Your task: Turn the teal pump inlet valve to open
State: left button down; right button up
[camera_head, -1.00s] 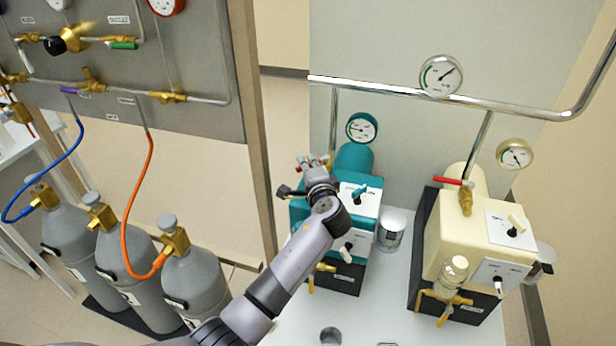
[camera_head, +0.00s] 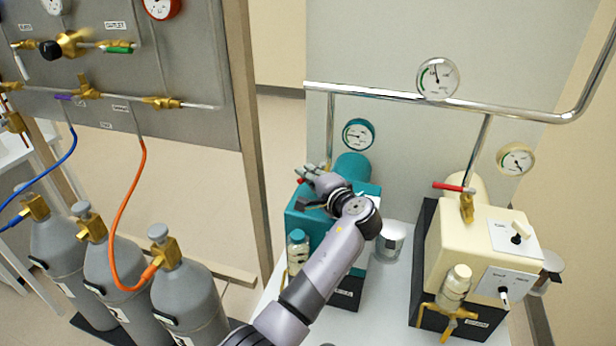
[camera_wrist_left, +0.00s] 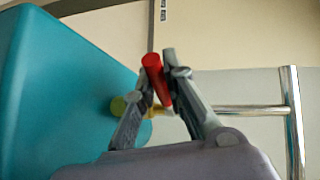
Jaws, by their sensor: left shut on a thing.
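The teal pump (camera_head: 300,222) stands on the white bench, partly hidden behind my left arm. Its inlet valve has a red lever handle (camera_wrist_left: 157,82), seen in the left wrist view between my fingers. My left gripper (camera_wrist_left: 160,72) is shut on this handle, a finger on either side. In that view the handle stands steeply across the thin pipe (camera_wrist_left: 250,110) running from the pump. In the head view my left gripper (camera_head: 308,175) is at the pump's back left; its fingers mostly hide the handle there. The right gripper is not in view.
A cream pump (camera_head: 455,240) with its own red-handled valve (camera_head: 454,187) stands at the right. A chrome pipe (camera_head: 380,94) with a gauge (camera_head: 437,78) crosses above both pumps. A glass jar (camera_head: 390,242) stands between them. Grey gas cylinders (camera_head: 185,295) stand at the left.

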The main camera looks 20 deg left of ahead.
pick_arm(q)
jog(key=c, duration=1.6)
grip_release()
jog(key=shift+c, duration=0.2)
